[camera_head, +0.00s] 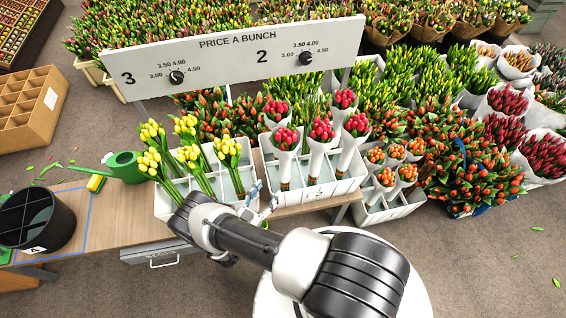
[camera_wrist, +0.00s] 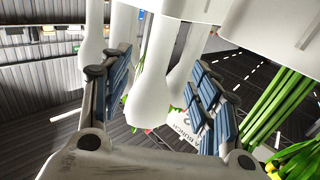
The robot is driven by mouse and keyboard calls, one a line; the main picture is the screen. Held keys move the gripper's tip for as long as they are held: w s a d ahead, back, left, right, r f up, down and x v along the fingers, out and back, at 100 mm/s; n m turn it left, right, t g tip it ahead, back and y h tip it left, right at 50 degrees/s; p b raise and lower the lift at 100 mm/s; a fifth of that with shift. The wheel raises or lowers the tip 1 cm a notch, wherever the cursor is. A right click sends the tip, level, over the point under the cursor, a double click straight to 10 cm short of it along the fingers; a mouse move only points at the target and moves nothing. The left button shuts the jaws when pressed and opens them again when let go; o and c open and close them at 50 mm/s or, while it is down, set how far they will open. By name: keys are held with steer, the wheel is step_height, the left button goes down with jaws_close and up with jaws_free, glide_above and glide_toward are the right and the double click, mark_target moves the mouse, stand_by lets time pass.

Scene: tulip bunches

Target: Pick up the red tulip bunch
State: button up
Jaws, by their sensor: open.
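Several red tulip bunches in white paper cones stand in a white crate (camera_head: 318,192) at the middle of the table. The front-left red tulip bunch (camera_head: 285,138) is the one nearest my gripper (camera_head: 262,200). Other red bunches (camera_head: 321,131) stand to its right and behind. My gripper is open, low at the crate's left front. In the wrist view the two blue-padded fingers (camera_wrist: 165,88) stand apart. A white paper cone (camera_wrist: 155,70) shows between them; I cannot tell whether it touches a pad.
Yellow tulips (camera_head: 188,125) stand in another white crate (camera_head: 163,207) directly left. Orange bunches (camera_head: 376,156) are to the right. A price sign (camera_head: 235,55) stands behind. A green watering can (camera_head: 125,167) and black bucket (camera_head: 38,219) are at left.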

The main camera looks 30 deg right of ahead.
mark_target(282, 170)
steer(key=x, duration=0.8)
steer(key=shift+b, duration=0.4)
steer(key=shift+f+b+x, duration=0.2)
steer(key=shift+b+x, duration=0.4)
steer(key=shift+x, duration=2.35)
steer(key=shift+w+a, duration=0.1)
steer(key=shift+w, duration=0.05)
steer(key=shift+c, duration=0.3)
jaws_close()
